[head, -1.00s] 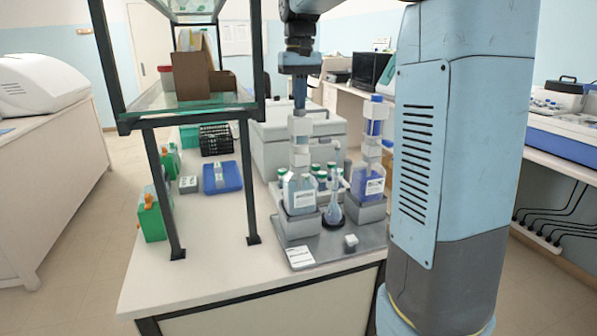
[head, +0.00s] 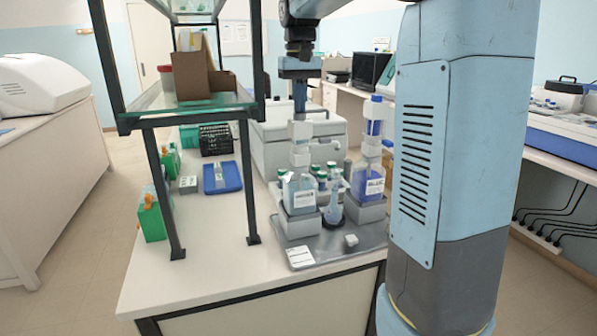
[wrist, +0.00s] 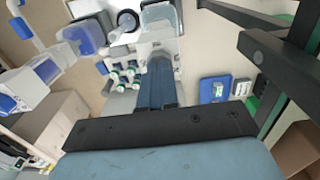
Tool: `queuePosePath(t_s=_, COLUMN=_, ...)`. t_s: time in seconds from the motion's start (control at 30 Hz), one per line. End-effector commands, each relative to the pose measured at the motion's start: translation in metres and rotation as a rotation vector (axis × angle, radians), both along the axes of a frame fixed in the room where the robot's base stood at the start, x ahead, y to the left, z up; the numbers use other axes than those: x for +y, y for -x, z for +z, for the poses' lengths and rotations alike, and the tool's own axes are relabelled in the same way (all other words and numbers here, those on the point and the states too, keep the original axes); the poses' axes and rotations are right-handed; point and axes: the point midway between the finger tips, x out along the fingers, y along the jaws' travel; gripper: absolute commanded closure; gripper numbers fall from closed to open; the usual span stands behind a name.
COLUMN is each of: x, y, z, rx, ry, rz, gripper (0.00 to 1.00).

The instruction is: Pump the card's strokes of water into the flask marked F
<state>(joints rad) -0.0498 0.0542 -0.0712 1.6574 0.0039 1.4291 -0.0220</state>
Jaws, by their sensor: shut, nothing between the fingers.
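My gripper (head: 300,108) is shut and points straight down at the top of the left pump bottle (head: 299,192). The fingertips look in contact with its white pump head (head: 300,130), or very nearly. The left bottle holds pale bluish liquid and has a white label. A small flask (head: 333,209) stands between the two bottles, below the left pump's spout; a mark on it cannot be read. A white card (head: 299,256) lies at the tray's front left; its writing is too small to read. In the wrist view my gripper (wrist: 158,68) reaches towards the white pump head.
A second pump bottle (head: 368,182) with deeper blue liquid stands on the right. Several green-capped bottles are behind the flask. A small white block (head: 351,240) sits on the grey tray (head: 335,255). A shelf post (head: 249,185) rises on the left, near a blue box (head: 222,177).

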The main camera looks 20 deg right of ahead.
Motion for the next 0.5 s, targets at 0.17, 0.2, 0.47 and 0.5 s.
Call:
queuePosePath(t_s=0.17, x=0.000, y=0.000, z=-0.002, rx=0.005, ry=0.000, rz=0.000, gripper=1.00)
queuePosePath(t_s=0.2, x=0.000, y=0.000, z=-0.002, rx=0.005, ry=0.000, rz=0.000, gripper=1.00)
queuePosePath(t_s=0.47, x=0.000, y=0.000, z=0.007, rx=0.002, ry=0.000, rz=0.000, gripper=1.00)
queuePosePath(t_s=0.5, x=0.000, y=0.000, z=0.009, rx=0.002, ry=0.000, rz=0.000, gripper=1.00)
